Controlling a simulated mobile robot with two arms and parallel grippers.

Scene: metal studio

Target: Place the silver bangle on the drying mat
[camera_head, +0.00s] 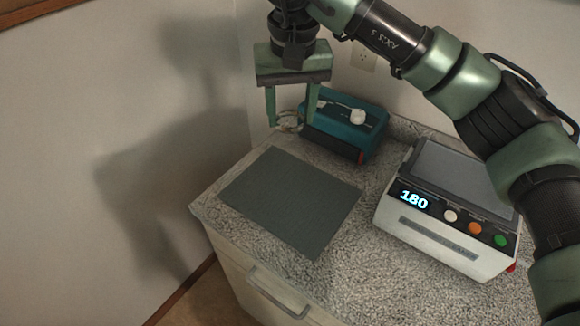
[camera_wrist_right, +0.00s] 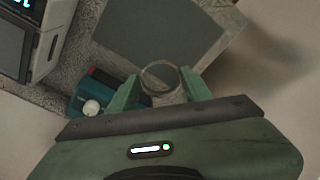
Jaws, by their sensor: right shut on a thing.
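The silver bangle (camera_wrist_right: 160,66) is a thin ring held between the fingertips of my right gripper (camera_wrist_right: 155,90) in the right wrist view. In the head view my right gripper (camera_head: 290,125) points down above the back left of the counter, and the bangle (camera_head: 287,127) shows faintly at its fingertips. The drying mat (camera_head: 292,200) is a flat dark grey-green square on the counter, bare on top. It also shows in the right wrist view (camera_wrist_right: 150,35). The gripper is beyond the mat's back edge in the head view. My left gripper is not in view.
A teal device (camera_head: 368,118) with a white knob stands behind the mat, close to my right gripper. A white machine (camera_head: 440,240) reading 180 stands right of the mat. The speckled counter (camera_head: 350,285) is clear in front; a wall is behind.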

